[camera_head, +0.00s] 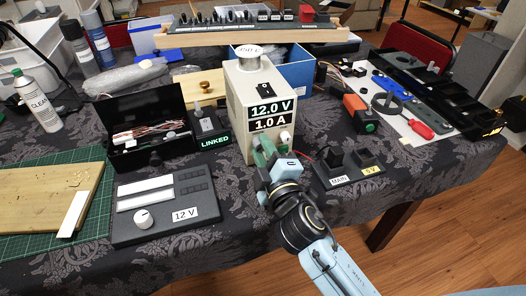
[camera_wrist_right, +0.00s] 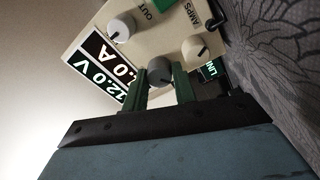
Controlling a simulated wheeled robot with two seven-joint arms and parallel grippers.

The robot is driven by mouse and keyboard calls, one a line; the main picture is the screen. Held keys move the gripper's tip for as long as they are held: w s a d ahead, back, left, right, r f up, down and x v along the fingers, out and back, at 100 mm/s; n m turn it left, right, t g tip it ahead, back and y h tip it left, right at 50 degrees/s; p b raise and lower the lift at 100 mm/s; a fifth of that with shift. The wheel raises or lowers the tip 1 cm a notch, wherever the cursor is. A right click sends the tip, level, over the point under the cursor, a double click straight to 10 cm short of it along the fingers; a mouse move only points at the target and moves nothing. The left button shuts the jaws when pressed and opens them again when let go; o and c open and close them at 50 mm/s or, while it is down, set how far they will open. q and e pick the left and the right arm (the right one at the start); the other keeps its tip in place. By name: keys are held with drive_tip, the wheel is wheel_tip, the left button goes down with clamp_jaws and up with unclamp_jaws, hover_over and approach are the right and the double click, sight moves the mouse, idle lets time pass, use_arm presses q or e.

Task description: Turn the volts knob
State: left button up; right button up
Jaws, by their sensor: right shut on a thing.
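The cream power supply (camera_head: 245,80) stands on the table and its display (camera_head: 268,115) reads 12.0 V and 1.0 A. My right gripper (camera_head: 266,152) is at the lower front of the supply. In the wrist view my right gripper (camera_wrist_right: 166,84) has its green fingers shut on a dark grey knob (camera_wrist_right: 159,70). That knob's label is hidden, so I cannot read whether it is the volts knob. A pale knob (camera_wrist_right: 195,47) marked AMPS and another pale knob (camera_wrist_right: 120,28) near OUT are beside it, apart from the fingers. My left gripper is not in view.
A dark panel with a white knob (camera_head: 144,219) and a 12 V label lies at the front left. A small switch box (camera_head: 348,172) marked MAIN stands right of my gripper. A LINKED box (camera_head: 208,128) and a black open case (camera_head: 150,135) stand to the left.

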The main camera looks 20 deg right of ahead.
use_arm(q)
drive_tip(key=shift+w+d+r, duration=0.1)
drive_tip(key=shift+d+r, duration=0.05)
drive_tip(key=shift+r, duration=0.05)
use_arm(e)
drive_tip(key=shift+m, duration=0.4)
drive_tip(key=o, duration=1)
drive_tip(key=s, duration=0.8)
drive_tip(key=shift+s+d+f, duration=0.2)
drive_tip(key=shift+d+f, duration=0.05)
drive_tip(key=shift+f, duration=0.1)
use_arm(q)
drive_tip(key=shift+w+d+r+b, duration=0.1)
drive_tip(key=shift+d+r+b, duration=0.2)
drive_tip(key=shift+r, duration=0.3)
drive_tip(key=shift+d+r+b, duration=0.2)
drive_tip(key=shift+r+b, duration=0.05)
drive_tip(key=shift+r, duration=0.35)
use_arm(e)
drive_tip(key=shift+s+d, duration=0.15)
drive_tip(key=shift+s, duration=2.35)
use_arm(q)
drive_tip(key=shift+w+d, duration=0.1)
